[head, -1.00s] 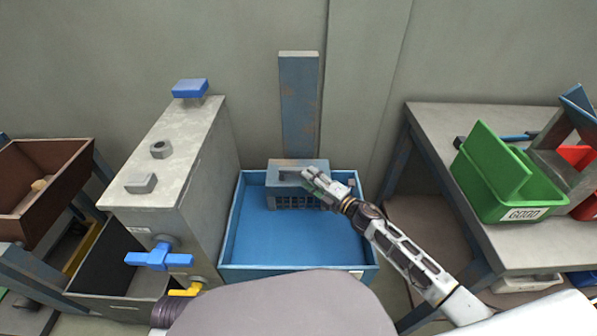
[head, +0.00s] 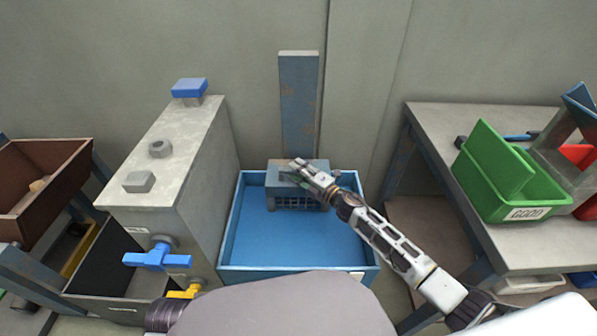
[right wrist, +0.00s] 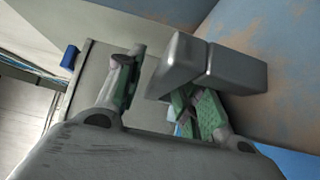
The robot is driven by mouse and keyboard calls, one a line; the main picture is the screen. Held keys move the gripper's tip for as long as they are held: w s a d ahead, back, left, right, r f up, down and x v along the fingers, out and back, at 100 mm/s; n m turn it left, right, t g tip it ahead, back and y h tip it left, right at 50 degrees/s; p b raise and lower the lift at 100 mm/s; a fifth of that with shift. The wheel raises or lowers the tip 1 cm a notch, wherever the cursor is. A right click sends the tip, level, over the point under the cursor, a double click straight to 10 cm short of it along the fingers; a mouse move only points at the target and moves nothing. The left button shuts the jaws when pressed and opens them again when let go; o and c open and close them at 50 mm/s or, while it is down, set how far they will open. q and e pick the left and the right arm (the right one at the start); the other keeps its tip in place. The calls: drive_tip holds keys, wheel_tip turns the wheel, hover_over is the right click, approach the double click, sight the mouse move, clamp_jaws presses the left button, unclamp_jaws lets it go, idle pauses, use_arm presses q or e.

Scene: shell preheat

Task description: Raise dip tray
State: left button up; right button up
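The dip tray (head: 297,201), a grey basket with a slotted front, sits at the back of the blue tank (head: 228,238), in front of a blue-grey upright post (head: 298,105). My right gripper (head: 299,170) is over the tray's top and hides part of it. In the right wrist view its two green-padded fingers (right wrist: 165,92) stand apart. A grey block (right wrist: 228,70), apparently the tray's handle, lies close to the right-hand finger and partly covers it; I cannot tell whether they touch. Nothing is clearly gripped. My left gripper is not in view.
A tall grey cabinet (head: 197,160) with a blue valve handle (head: 157,257) stands left of the tank. A workbench (head: 440,135) with a green bin (head: 505,185) is at the right. A brown bin (head: 45,175) is at the far left. The tank's front part is clear.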

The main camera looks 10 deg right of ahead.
drive_tip(key=shift+c, duration=0.3)
clamp_jaws()
drive_tip(key=shift+r, duration=0.25)
